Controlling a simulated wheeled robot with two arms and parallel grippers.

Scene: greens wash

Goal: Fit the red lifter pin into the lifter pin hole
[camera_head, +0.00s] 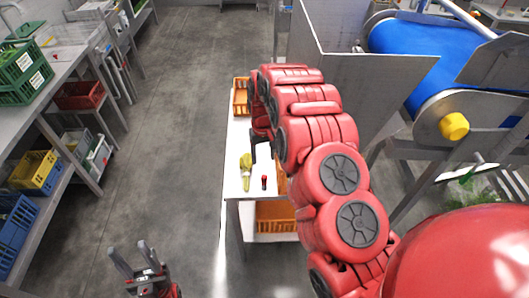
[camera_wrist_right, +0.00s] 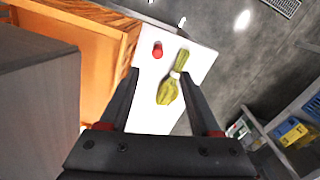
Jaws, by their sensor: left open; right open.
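The small red lifter pin (camera_head: 264,182) with a dark lower part stands on the white bench top, just right of a yellow-green item (camera_head: 245,172). The pin also shows in the right wrist view (camera_wrist_right: 158,49), beyond the fingertips and apart from them. My right gripper (camera_head: 262,150) is over the bench and partly hidden by its arm; its open fingers (camera_wrist_right: 160,73) span the view above the yellow-green item, with nothing held. My left gripper (camera_head: 132,257) is open and empty over the floor at the lower left. I cannot make out the lifter pin hole.
An orange crate (camera_head: 241,103) sits on the bench's far end, and another (camera_head: 275,216) is on the shelf below. A blue conveyor (camera_head: 420,52) with a yellow knob (camera_head: 454,126) stands at the right. Shelves with crates line the left; the floor between is clear.

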